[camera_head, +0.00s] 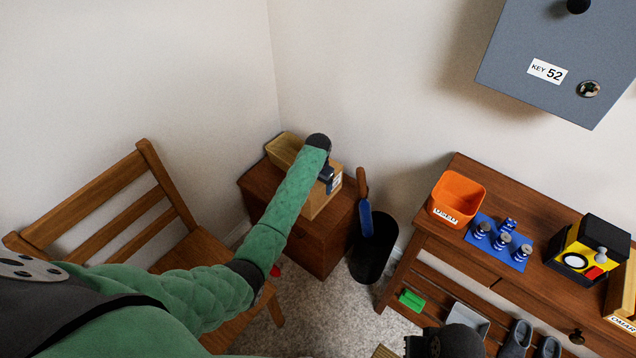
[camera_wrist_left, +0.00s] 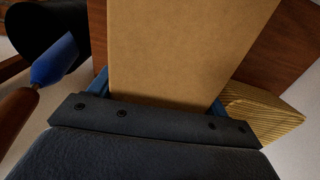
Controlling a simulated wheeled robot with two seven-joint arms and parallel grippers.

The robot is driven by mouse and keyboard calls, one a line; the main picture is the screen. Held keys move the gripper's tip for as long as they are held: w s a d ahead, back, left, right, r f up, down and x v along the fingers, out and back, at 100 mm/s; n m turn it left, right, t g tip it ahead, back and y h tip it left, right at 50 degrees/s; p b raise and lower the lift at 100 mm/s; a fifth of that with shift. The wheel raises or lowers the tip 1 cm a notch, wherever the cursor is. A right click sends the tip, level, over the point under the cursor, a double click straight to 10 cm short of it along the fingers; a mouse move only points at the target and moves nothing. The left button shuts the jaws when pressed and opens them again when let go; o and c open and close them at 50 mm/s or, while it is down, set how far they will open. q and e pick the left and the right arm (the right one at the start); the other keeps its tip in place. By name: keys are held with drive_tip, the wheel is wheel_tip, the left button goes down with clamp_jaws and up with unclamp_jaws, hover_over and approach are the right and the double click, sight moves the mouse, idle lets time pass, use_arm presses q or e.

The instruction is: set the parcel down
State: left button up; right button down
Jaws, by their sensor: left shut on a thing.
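The parcel, a brown cardboard box (camera_head: 321,203), is at the small wooden cabinet (camera_head: 322,248) in the corner. My left gripper (camera_head: 328,177) is shut on the parcel. In the left wrist view the parcel (camera_wrist_left: 185,50) sits between the blue fingers and fills the middle. My left forearm hides part of the parcel and the cabinet top. I cannot tell whether the parcel touches the cabinet top. A dark part of my right gripper (camera_head: 432,344) shows at the bottom edge; its fingers cannot be made out.
A ribbed tan object (camera_head: 284,150) lies on the cabinet beside the parcel. A black bin (camera_head: 374,258) with a blue-bladed tool (camera_head: 366,217) stands to its right. A chair (camera_head: 160,215) is at left. A table with an orange bin (camera_head: 457,197) is at right.

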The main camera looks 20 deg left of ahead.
use_arm(q)
drive_tip(key=shift+r, duration=0.1)
use_arm(e)
drive_tip(key=shift+f, duration=0.3)
drive_tip(key=shift+r, duration=0.1)
use_arm(q)
drive_tip(key=o, duration=1.4)
